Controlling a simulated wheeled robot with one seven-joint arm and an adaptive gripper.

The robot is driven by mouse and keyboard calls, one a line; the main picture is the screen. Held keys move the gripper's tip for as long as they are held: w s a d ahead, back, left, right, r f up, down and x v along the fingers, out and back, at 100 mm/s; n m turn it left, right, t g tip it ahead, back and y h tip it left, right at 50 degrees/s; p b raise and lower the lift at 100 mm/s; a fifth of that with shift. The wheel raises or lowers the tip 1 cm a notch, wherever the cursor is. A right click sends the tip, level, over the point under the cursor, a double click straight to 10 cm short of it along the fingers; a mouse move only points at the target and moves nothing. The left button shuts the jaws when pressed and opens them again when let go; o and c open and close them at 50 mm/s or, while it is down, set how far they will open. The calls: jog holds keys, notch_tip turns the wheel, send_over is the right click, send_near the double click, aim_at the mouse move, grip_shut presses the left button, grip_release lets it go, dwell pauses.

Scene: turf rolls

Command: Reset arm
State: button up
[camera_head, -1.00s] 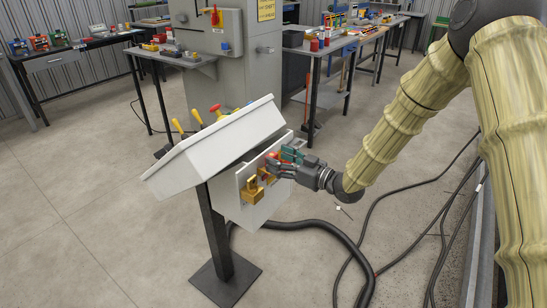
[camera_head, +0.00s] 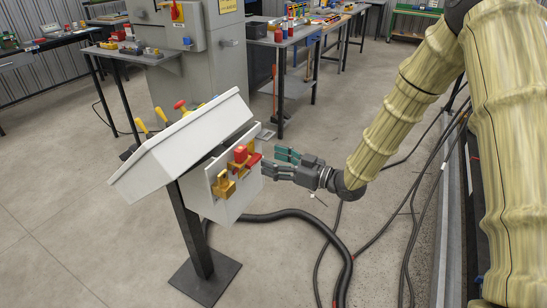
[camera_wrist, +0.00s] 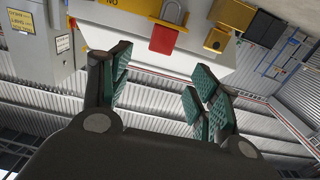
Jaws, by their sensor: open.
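My gripper (camera_head: 280,163) is open and empty, with teal pads on its dark fingers. It is just to the right of the white control box (camera_head: 212,208), apart from its front in the head view. On that front hang a red padlock (camera_head: 241,154) and a yellow padlock (camera_head: 224,186). In the wrist view, my gripper (camera_wrist: 160,85) has nothing between its spread fingers. The red padlock (camera_wrist: 163,39) shows beyond and above the fingers there, and a yellow one (camera_wrist: 217,39) is to its right.
The box stands on a dark post with a base plate (camera_head: 205,280). Yellow levers and a red knob (camera_head: 180,106) rise behind its sloped lid. Thick black cables (camera_head: 300,215) lie on the floor. A grey machine (camera_head: 200,55) and workbenches (camera_head: 298,35) stand behind. Open floor is at the left.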

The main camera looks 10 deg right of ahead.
jog(key=s+d+f+m+g+h, duration=0.1)
jog(key=s+d+f+m+h, duration=0.15)
jog(key=s+f, duration=0.45)
jog(key=s+d+f+m+g+h+p, duration=0.1)
jog(key=s+f+m+h, duration=0.15)
jog(key=f, duration=0.75)
jog(key=s+d+f+m+g+h, duration=0.15)
jog(key=s+f+h, duration=0.3)
jog(key=f, duration=0.45)
jog(key=s+d+f+m+g+h, duration=0.1)
jog(key=s+d+f+g, duration=0.1)
jog(key=s, duration=0.8)
jog(key=s+d+f+m+g+h+p, duration=0.1)
jog(key=s+f, duration=0.4)
jog(key=s, duration=0.5)
jog(key=s+d+f+m+g+h, duration=0.2)
jog(key=s+d+f+g+h, duration=0.1)
jog(key=s, duration=0.7)
jog(key=shift+s+d+f+m+g, duration=0.3)
jog(key=shift+d+g, duration=0.25)
jog(key=shift+d, duration=0.4)
jog(key=shift+w, duration=0.1)
